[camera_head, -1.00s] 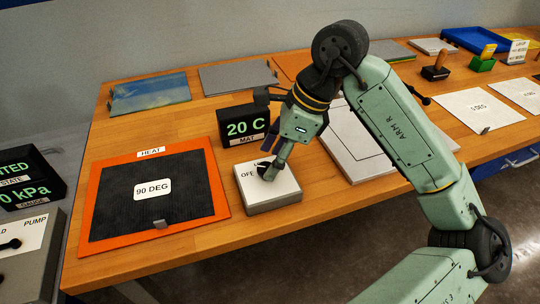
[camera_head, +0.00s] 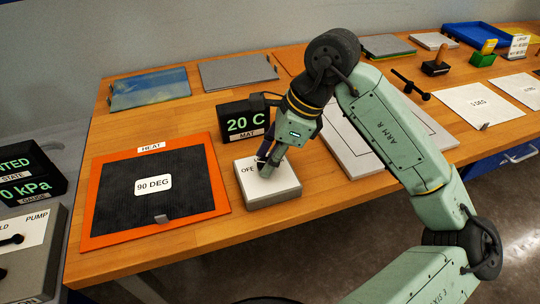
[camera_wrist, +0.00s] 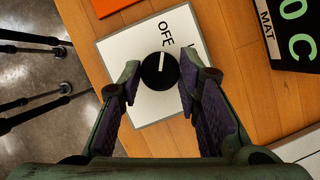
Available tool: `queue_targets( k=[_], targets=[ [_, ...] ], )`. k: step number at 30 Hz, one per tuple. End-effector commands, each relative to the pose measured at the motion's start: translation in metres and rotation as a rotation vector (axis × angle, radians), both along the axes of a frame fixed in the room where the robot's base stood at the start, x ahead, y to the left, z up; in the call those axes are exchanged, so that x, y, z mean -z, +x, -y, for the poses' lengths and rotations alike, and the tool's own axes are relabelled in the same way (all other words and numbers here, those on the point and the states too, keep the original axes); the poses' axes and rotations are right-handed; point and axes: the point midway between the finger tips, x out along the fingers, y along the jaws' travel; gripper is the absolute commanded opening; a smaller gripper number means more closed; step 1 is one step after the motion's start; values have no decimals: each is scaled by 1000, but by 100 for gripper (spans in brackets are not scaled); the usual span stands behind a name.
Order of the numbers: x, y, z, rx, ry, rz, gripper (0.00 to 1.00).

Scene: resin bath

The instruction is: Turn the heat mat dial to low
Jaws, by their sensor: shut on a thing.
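The dial box (camera_head: 284,196) is a light grey box with a white top, on the wooden table right of the heat mat. Its round black dial (camera_wrist: 158,72) has a white pointer mark directed toward the OFF label (camera_wrist: 166,34). Another label beside OFF is mostly hidden by a finger. My gripper (camera_wrist: 158,80) is shut on the dial, with one finger on each side of it. In the head view my gripper (camera_head: 267,170) comes down over the box and hides most of the dial. The heat mat (camera_head: 109,210) has an orange border and a black pad.
The mat display (camera_head: 245,121) reads 20 C and stands just behind the box. A 90 DEG card (camera_head: 153,185) lies on the heat mat. A white panel (camera_head: 352,163) lies right of the box, under my arm. A pump box (camera_head: 30,250) stands at the left.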

Motion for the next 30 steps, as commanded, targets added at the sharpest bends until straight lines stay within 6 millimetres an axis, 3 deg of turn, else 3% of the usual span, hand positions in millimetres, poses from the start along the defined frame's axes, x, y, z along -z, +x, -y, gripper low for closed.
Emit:
queue_targets(
  k=[6,17,30],
  targets=[
    [0,0,0,0,0,-1,4],
    [4,-1,0,58,-1,2,3],
    [8,-4,-1,404,-4,4,3]
  ],
)
